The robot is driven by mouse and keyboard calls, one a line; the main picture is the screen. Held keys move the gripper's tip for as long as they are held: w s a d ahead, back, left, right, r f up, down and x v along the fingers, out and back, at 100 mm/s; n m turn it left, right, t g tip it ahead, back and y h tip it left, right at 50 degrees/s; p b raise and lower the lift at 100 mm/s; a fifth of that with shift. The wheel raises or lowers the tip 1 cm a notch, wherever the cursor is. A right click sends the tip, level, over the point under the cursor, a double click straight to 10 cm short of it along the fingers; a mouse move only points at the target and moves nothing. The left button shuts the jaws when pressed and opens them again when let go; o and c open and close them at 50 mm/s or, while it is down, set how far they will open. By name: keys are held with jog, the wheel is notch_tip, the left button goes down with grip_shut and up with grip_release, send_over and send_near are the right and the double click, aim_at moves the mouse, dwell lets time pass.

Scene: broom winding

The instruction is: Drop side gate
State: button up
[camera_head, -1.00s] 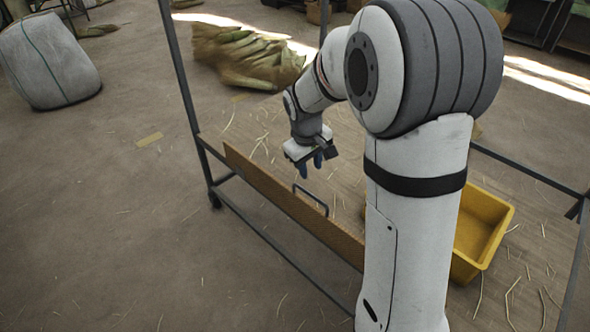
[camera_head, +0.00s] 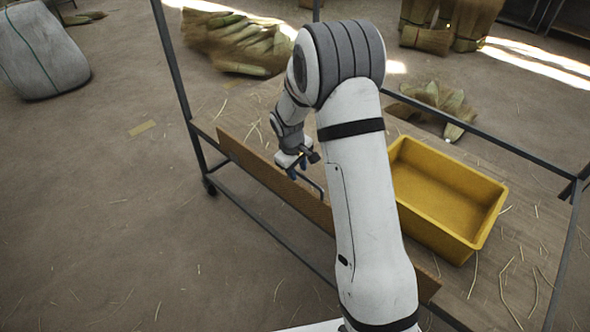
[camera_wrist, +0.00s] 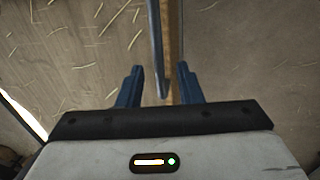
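The side gate (camera_head: 262,173) is a long brown board standing upright along the near side of the cart. A dark metal handle (camera_head: 313,187) sits on its top edge, partly hidden by my arm. My gripper (camera_head: 297,174) is over the gate beside the handle. In the wrist view my gripper (camera_wrist: 160,70) has its two blue fingers apart. The handle (camera_wrist: 157,45) and the gate's thin edge (camera_wrist: 175,40) run between the fingers. I see no clear contact with either finger.
A yellow bin (camera_head: 445,195) stands on the straw-strewn cart deck (camera_head: 400,112), right of my arm. Dark metal posts and rails frame the cart. Broom bundles (camera_head: 237,43) lie behind it. A white sack (camera_head: 42,50) stands at the far left.

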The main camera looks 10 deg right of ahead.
jog(key=shift+f, duration=0.1)
jog(key=shift+c, duration=0.5)
grip_shut()
